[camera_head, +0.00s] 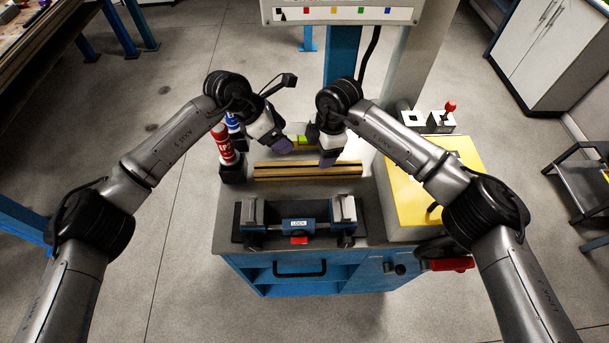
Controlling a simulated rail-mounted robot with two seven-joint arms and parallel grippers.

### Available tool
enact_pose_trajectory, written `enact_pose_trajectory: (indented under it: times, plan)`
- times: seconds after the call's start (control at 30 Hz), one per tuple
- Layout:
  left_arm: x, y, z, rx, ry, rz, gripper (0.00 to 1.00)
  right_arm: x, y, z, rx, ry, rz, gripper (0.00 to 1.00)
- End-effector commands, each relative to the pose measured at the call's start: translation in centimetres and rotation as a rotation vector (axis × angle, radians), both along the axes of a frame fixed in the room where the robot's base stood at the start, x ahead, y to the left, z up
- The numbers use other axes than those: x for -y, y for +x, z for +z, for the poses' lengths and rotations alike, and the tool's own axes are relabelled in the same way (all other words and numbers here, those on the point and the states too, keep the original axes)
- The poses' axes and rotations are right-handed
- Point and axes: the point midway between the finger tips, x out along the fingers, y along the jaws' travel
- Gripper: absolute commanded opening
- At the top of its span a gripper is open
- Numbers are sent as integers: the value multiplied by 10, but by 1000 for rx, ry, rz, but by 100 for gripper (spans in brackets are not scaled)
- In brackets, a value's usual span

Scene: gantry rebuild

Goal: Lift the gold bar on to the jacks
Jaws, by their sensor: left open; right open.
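A long gold-brown bar (308,171) with dark lines along it lies crosswise on the grey bench top. In front of it stands a blue fixture (322,225) with a label reading LOCK and a silver block at each end; whether these are the jacks I cannot tell. My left gripper (284,145) is open above and behind the bar's left half. My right gripper (328,157) is open close above the bar's right half. A small yellow-green piece (302,141) shows between the grippers, partly hidden by them. Neither gripper visibly holds anything.
A red bottle (223,143) and a blue bottle (232,122) stand at the bench's left edge. A yellow panel (422,195) is on the right, with a red-knobbed lever box (441,120) behind it. A blue column (341,58) rises behind the bench.

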Motion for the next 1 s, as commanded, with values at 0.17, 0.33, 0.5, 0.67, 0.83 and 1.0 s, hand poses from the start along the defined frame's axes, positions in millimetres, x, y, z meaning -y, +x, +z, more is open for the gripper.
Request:
enact_pose_trajectory:
  times: [0.17,0.33,0.5,0.67,0.83,1.0]
  plan:
    - [-22,3,-16,43,367,-175,72,35,8,14,0,-352,-175,72]
    - [-38,5,-14,43,548,-251,72,52,9,29,18,-522,-284,72]
    - [-41,4,-13,39,599,-276,72,55,9,34,25,-565,-314,72]
    - [-41,4,-13,39,597,-276,72,55,8,34,24,-565,-312,72]
    - [-41,4,-16,38,595,-276,72,56,8,31,23,-563,-312,72]
    - [-40,4,-33,36,593,-276,72,62,8,16,20,-563,-313,72]
